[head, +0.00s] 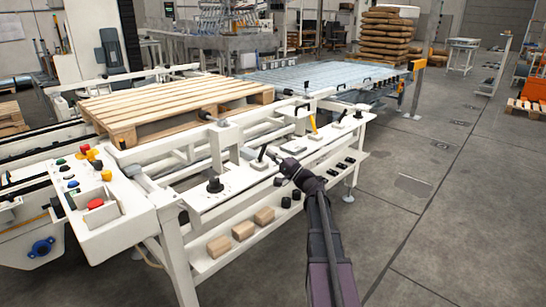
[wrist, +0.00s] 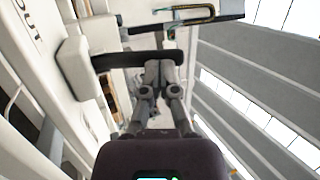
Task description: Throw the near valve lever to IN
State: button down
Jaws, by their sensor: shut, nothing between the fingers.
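A short black lever (head: 262,153) stands tilted on the white bench, just left of my gripper; I take it to be the near valve lever. My gripper (head: 277,160) is at its right, at the end of my dark arm. In the wrist view my gripper (wrist: 160,70) has its fingers together with nothing between them. A black bar (wrist: 118,61) runs crosswise at the fingertips there. I cannot tell whether they touch it. Part of a printed label (wrist: 30,25) shows at the upper left; I cannot read IN on it.
A black knob (head: 215,185) stands on the bench to the left. A yellow handle (head: 314,124) is farther back. Wooden blocks (head: 242,230) and black pieces lie on the lower shelf. A wooden pallet (head: 170,103) lies behind.

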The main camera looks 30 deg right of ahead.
jog(key=shift+a, duration=0.5)
jog(key=shift+d+r, duration=0.1)
jog(key=shift+d, duration=0.35)
jog(key=shift+p, duration=0.3)
